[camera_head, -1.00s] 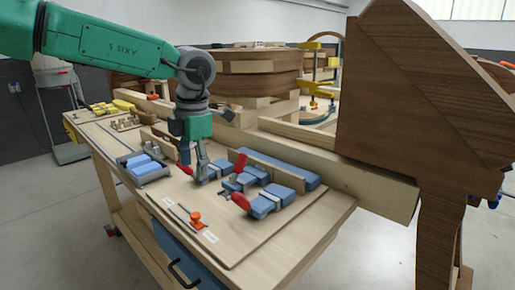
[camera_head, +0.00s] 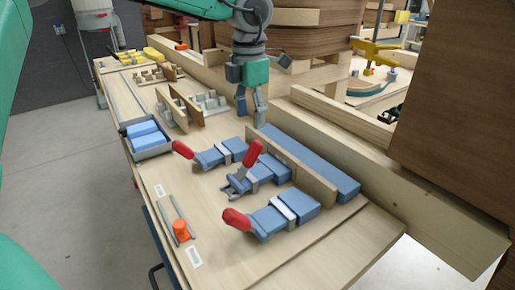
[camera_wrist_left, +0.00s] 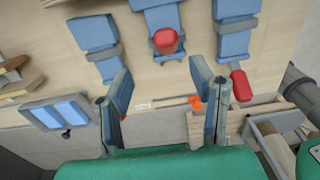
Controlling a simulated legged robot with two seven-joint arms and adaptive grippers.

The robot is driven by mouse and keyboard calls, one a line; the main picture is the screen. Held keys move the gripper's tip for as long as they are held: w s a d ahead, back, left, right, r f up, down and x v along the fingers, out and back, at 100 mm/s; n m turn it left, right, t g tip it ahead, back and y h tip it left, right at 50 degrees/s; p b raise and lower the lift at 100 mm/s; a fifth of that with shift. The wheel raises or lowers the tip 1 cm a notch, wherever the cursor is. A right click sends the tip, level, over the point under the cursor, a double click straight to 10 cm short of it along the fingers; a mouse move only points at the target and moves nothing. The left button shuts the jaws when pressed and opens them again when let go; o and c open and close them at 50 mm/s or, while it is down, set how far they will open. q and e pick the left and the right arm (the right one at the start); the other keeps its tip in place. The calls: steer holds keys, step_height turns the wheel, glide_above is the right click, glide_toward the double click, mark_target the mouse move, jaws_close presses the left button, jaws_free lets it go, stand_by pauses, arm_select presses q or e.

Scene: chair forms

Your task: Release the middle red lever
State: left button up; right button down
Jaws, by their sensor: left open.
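Three blue toggle clamps with red levers stand on the wooden bench. The middle red lever (camera_head: 252,153) points steeply up from its blue clamp (camera_head: 268,170). The far red lever (camera_head: 182,149) and the near red lever (camera_head: 237,220) lie lower, towards the bench's front. My left gripper (camera_head: 250,116) is open and empty, above the far side of the clamps and apart from the middle lever. In the left wrist view, the middle lever (camera_wrist_left: 166,41) shows between my spread fingers (camera_wrist_left: 160,85), beyond their tips. My right gripper is not in view.
A wooden strip and a long blue block (camera_head: 310,165) run behind the clamps. A grey tray with blue blocks (camera_head: 147,139) is at the left, an orange knob (camera_head: 181,230) in front. Upright wooden pieces (camera_head: 180,105) stand beyond. A large brown panel (camera_head: 455,120) blocks the right.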

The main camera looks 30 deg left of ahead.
mark_target(256, 144)
arm_select(q)
steer(key=f, duration=0.2)
steer(key=d+f, duration=0.1)
steer(key=f, duration=0.5)
steer(key=shift+s+d, duration=0.2)
steer(key=shift+d, duration=0.2)
steer(key=shift+w+d+f, duration=0.45)
steer(key=shift+d+f, duration=0.2)
steer(key=shift+f, duration=0.2)
steer(key=a, duration=0.3)
steer(key=shift+s+f, duration=0.15)
steer(key=shift+s, duration=0.05)
steer(key=shift+a, duration=0.15)
steer(key=c, duration=0.7)
jaws_close()
steer(key=shift+d+r, duration=0.2)
steer(key=shift+d, duration=0.75)
steer(key=shift+a, duration=0.5)
steer(key=shift+d+r+t, duration=0.2)
steer(key=shift+r+t, duration=0.05)
steer(key=shift+t, duration=0.15)
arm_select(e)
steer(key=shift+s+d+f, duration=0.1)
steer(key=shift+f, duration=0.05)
